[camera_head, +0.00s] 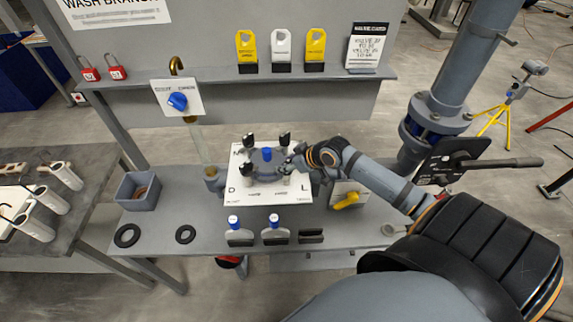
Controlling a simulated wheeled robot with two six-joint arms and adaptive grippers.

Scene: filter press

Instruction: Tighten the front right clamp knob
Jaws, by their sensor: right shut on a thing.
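The filter press is a grey round body with a blue centre knob (267,153) on a white plate (268,195), in the middle of the bench. Black clamp knobs stand at the back left (249,141) and back right (285,138). The front left clamp knob (247,172) is at the near left corner. My right arm reaches in from the right, and its gripper (292,164) is shut at the front right clamp knob (286,171). The gripper partly hides that knob, and the fingertips are small in the picture. My left gripper is out of view.
A yellow-handled valve (346,201) stands close to the right of the plate, under my right arm. A grey bin (138,192) and black rings (127,236) are at left. A tag shelf (220,77) runs behind.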

